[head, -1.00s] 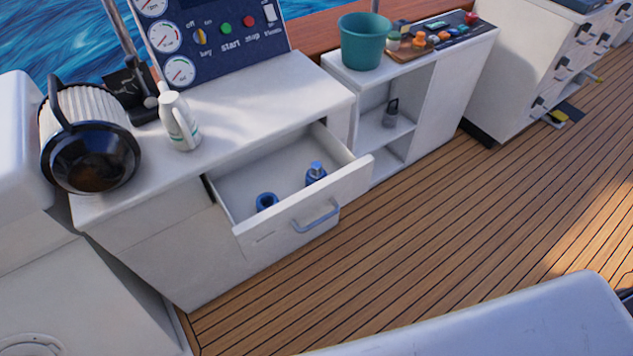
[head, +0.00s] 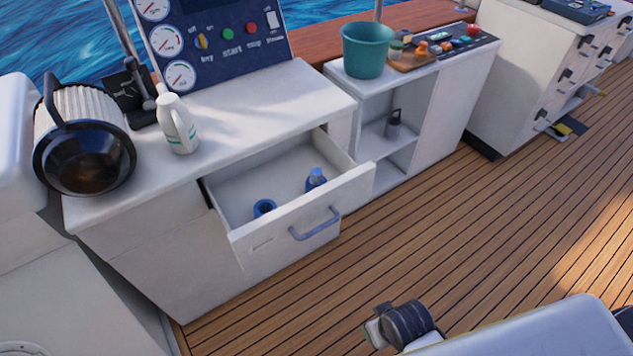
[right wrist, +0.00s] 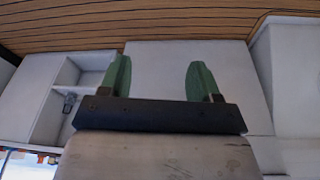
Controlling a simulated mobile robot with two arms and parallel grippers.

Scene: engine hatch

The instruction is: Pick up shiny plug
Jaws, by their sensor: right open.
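The open drawer (head: 355,186) of the white cabinet holds two small blue objects. One is a round blue piece with a dark hole (head: 264,208), at the left. The other is an upright blue piece with a lighter top (head: 316,179), at the right. I cannot tell for sure which is the shiny plug. My right gripper (right wrist: 160,72) is open and empty in the right wrist view, its green fingers wide apart before white cabinet fronts. My left gripper is not in view.
A white jug (head: 178,125) and a black-fronted lamp (head: 85,160) stand on the countertop. A teal bucket (head: 366,50) stands on the shelf unit (head: 415,85) to the right. The wooden deck (head: 440,215) before the drawer is clear.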

